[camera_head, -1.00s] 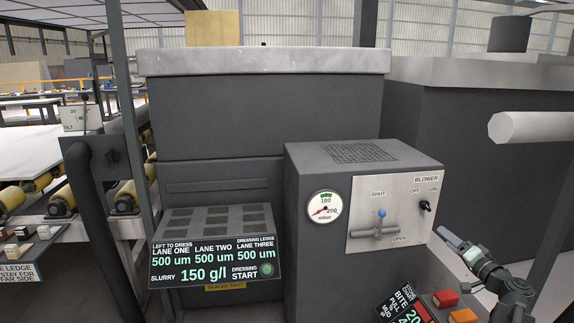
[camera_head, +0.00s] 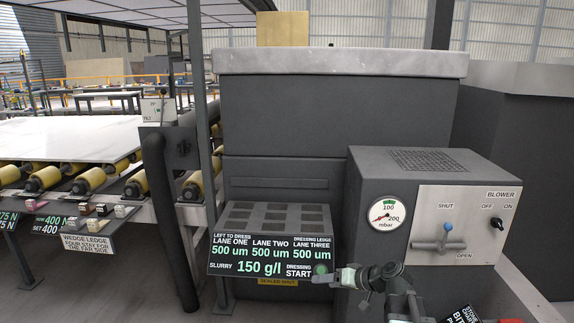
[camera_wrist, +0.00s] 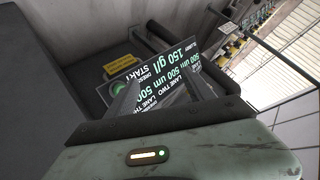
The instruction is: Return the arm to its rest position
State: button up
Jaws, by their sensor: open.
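My gripper (camera_head: 338,278) is at the end of my folded arm at the bottom centre of the head view. It points left, in front of the lower right corner of the dressing panel (camera_head: 222,268), close to the green start button (camera_head: 320,269). I cannot tell the gap in depth. The gripper is open and I see nothing held in it. In the wrist view its body fills the bottom, with the panel (camera_wrist: 185,55) seen upside down and tilted beyond the jaws.
A blower box (camera_head: 375,170) with a gauge (camera_head: 387,216), a blue-tipped lever (camera_head: 448,235) and a knob (camera_head: 497,224) stands right of centre. A roller table with a white slab (camera_head: 70,138) and a wedge ledge (camera_head: 120,238) is at left. Grey floor shows at lower left.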

jog(key=s+a+f+n+g+h, duration=0.2)
jog(key=s+a+f+g+h, duration=0.3)
jog(key=s+f, duration=0.35)
jog(key=s+d+f+m+g+h, duration=0.2)
jog(key=s+d+m+h, duration=0.15)
jog(key=s+d, duration=0.35)
notch_tip(320, 180, up, 20)
jog(key=d+p, duration=0.1)
jog(key=p, duration=1.9)
jog(key=shift+d, duration=0.25)
jog(key=shift+s+r, duration=0.1)
